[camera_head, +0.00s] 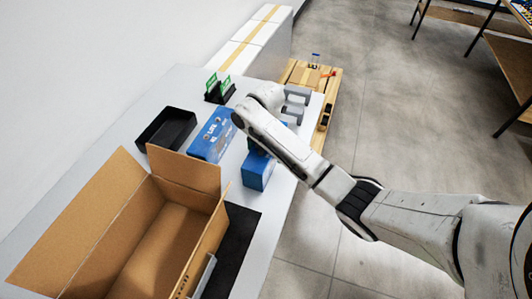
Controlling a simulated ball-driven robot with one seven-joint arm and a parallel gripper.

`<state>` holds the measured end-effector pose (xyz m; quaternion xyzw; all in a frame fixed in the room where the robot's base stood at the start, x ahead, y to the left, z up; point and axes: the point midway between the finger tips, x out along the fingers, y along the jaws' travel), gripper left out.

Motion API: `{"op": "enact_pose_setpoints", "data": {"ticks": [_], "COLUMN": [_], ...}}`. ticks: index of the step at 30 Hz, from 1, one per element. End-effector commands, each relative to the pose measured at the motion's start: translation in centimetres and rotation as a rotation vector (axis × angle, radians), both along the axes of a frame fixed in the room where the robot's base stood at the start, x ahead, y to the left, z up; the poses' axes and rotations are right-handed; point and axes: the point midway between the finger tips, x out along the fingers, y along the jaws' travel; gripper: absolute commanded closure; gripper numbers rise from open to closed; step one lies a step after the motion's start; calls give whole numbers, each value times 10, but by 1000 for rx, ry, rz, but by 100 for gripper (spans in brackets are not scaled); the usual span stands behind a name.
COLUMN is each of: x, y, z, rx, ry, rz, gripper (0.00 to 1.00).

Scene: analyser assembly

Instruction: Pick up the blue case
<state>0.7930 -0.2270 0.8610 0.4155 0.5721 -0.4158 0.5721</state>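Two blue box-shaped items are on the grey table, and I cannot tell which one is the blue case. One blue box (211,137) has white lettering and lies left of my arm. A second blue box (256,173) stands closer to the camera, partly hidden by my arm. My gripper (304,106) is at the table's right edge, beyond both boxes. Its two grey fingers are apart with nothing visible between them. It touches neither blue box.
An open cardboard box (200,251) fills the near left of the table (180,84). A black tray (167,129) and a black holder with green cards (219,91) stand behind. A wooden pallet or crate (325,84) is beyond the table.

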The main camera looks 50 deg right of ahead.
Motion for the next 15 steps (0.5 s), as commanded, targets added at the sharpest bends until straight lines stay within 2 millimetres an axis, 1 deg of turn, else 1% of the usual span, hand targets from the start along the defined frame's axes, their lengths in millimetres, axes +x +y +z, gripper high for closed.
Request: {"op": "enact_pose_setpoints", "data": {"ticks": [1,2,15], "x": [0,0,0], "y": [0,0,0], "z": [0,0,0], "rx": [0,0,0], "ry": [0,0,0], "rz": [0,0,0], "gripper": [17,20,62]}}
